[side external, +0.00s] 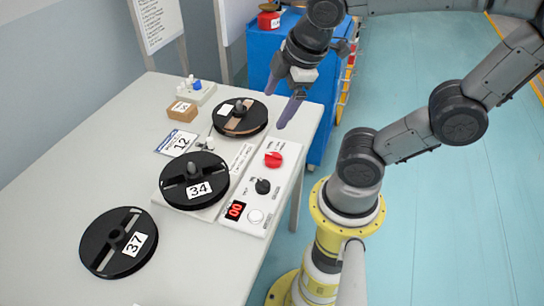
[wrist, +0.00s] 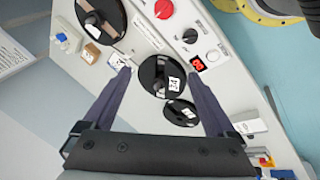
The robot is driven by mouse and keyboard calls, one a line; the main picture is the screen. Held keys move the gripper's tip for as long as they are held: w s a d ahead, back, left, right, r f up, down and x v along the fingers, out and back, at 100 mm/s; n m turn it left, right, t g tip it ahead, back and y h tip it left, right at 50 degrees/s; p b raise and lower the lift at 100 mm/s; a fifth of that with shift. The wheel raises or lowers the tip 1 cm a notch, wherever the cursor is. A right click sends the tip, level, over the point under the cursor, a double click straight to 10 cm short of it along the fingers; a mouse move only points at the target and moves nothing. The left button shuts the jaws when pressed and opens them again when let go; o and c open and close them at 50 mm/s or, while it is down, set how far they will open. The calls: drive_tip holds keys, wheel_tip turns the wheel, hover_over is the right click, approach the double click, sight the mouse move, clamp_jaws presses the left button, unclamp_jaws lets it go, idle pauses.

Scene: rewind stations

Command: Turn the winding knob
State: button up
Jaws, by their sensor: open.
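The white control panel (side external: 285,190) on the table carries a red knob (side external: 273,159) at its far end and a black knob (side external: 262,186) nearer. The labels are too small to tell which is the winding knob. In the wrist view the red knob (wrist: 164,9) is at the top edge and the black knob (wrist: 190,35) below right. A red display (side external: 235,210) reads 00, beside a round white button (side external: 255,216). My gripper (side external: 281,104) is open and empty, above the table's far right edge, apart from both knobs. Its fingers also show in the wrist view (wrist: 158,76).
Reel 34 (side external: 180,193) sits left of the panel, another reel (side external: 231,127) behind it, and reel 37 (side external: 103,250) nearer left. A card marked 12 (side external: 172,146), a small brown box (side external: 182,113) and a blue cabinet (side external: 262,47) stand farther back. The left table is clear.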

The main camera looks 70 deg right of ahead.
drive_tip(key=w+d+f+n+g+h, duration=0.25)
drive_tip(key=f+n, duration=0.25)
drive_tip(key=n, duration=0.3)
drive_tip(key=n+g, duration=0.2)
approach(273, 156)
drive_tip(key=x, duration=0.9)
drive_tip(key=shift+d+f, duration=0.15)
drive_tip(key=shift+h, duration=0.25)
drive_tip(key=shift+c, duration=0.2)
drive_tip(key=c, duration=1.3)
